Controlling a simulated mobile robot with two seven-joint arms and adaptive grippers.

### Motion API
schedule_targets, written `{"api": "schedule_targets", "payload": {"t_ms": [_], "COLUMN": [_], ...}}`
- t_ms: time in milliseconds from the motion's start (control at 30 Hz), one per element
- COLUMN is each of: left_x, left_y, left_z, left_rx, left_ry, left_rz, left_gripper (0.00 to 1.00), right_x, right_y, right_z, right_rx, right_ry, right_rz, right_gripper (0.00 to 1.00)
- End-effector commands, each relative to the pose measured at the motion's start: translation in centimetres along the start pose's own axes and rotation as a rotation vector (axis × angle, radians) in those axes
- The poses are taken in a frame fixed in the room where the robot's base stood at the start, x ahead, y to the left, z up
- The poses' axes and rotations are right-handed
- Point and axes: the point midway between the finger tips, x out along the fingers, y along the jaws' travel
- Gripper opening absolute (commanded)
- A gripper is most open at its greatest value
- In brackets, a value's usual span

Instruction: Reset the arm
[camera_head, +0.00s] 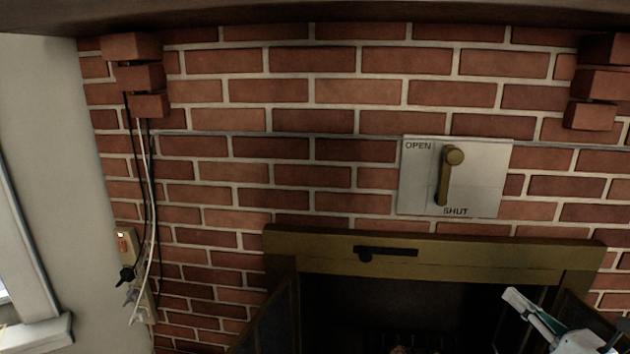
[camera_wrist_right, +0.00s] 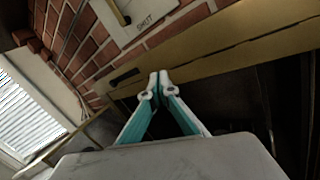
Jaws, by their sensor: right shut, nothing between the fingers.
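My right gripper (camera_head: 514,294) shows at the lower right of the head view, in front of the fireplace opening. It is white and teal. In the right wrist view the right gripper (camera_wrist_right: 159,80) has its fingertips together with nothing between them. It points toward the brass fireplace frame (camera_head: 430,256) and appears apart from it. My left gripper is not in view.
A damper plate (camera_head: 415,190) marked OPEN and SHUT sits on the brick wall, its brass lever (camera_head: 443,182) hanging toward SHUT. The dark fireplace opening (camera_head: 380,305) is below, with door panels at its sides. Cables (camera_head: 150,200) and a power strip (camera_head: 130,250) hang at left.

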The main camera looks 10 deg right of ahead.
Motion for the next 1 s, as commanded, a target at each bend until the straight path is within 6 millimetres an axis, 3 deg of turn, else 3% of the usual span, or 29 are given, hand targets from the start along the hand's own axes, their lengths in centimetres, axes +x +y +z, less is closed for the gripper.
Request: {"api": "schedule_targets", "payload": {"t_ms": [33, 167, 267, 400, 600, 800, 1000], "left_x": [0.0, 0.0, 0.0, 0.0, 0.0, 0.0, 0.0], "left_y": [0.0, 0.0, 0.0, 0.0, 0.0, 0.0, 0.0], "left_z": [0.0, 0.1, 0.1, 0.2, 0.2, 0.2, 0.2], "left_rx": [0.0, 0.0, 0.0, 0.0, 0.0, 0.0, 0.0], "left_ry": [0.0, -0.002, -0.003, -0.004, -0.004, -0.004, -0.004], "left_rz": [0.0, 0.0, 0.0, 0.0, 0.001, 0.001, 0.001], "left_gripper": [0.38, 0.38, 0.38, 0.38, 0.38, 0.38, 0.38], "right_x": [-1.0, -3.5, -5.6, -8.7, -12.8, -15.0, -15.4], "right_y": [-0.3, -0.2, 1.0, 4.3, 11.4, 16.7, 18.0], "right_z": [-3.6, -12.2, -18.8, -27.2, -36.9, -41.4, -42.3], "right_rx": [0.218, 0.758, 1.137, 1.618, 2.185, 2.485, 2.55], "right_ry": [0.011, 0.022, 0.021, 0.006, -0.039, -0.079, -0.089], "right_rz": [-0.05, -0.189, -0.306, -0.483, -0.748, -0.924, -0.966], "right_gripper": [0.0, 0.0, 0.0, 0.0, 0.0, 0.0, 0.0]}}
